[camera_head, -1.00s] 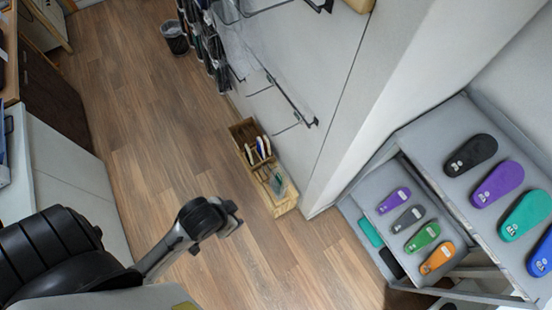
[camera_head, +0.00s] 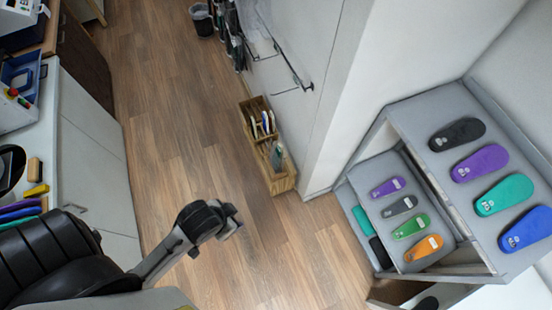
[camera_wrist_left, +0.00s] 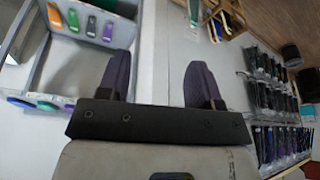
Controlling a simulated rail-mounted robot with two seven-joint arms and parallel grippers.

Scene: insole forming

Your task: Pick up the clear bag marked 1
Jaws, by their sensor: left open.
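I cannot make out a clear bag marked 1 in either view. Several dark items in clear packs (camera_wrist_left: 278,100) hang in rows on the wall at the right of the left wrist view. Hanging packs (camera_head: 232,35) also show small at the top of the head view, with no readable number. My left gripper (camera_wrist_left: 158,78) is open and empty, its two dark fingers spread apart in front of the pale wall, away from the packs. My left arm also shows at the lower left of the head view. My right gripper is not in view.
A wooden box (camera_head: 266,145) with upright insoles stands on the floor by the wall. A grey stepped shelf (camera_head: 408,118) with coloured insoles is on the right. A counter (camera_head: 75,95) runs along the left. A bin (camera_head: 202,20) stands far off. The wooden floor between is clear.

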